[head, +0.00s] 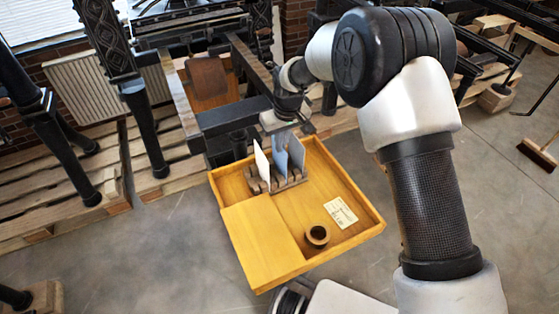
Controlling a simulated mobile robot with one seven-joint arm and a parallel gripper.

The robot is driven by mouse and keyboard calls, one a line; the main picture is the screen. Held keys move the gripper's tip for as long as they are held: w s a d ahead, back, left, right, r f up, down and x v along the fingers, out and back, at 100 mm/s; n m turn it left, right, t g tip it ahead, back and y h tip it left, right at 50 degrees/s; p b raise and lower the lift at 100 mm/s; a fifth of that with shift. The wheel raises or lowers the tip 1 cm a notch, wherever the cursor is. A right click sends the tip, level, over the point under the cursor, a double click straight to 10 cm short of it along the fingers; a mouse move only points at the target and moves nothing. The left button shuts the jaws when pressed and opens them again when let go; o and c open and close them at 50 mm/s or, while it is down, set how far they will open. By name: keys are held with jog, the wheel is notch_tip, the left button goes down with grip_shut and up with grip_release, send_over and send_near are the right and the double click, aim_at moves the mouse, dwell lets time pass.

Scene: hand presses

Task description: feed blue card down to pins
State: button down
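A blue card (281,158) stands upright in a slotted wooden rack (287,185) inside a yellow wooden tray (345,178). A white card (262,160) stands to its left and a pale grey-blue card (297,156) to its right. My gripper (283,132) points down right above the cards. The blue card's top reaches up to the gripper. The fingers are too small and hidden to show whether they close on the card. No pins can be made out; the card's lower edge is partly hidden at the rack.
A dark ring-shaped pot (317,235) and a small paper label (341,212) are in the tray's right part. A flat wooden panel (262,240) covers its front left. Black iron presses (190,30) on pallets (60,190) stand behind and left.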

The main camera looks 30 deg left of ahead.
jog(key=shift+r+p, duration=1.75)
jog(key=shift+r, duration=2.5)
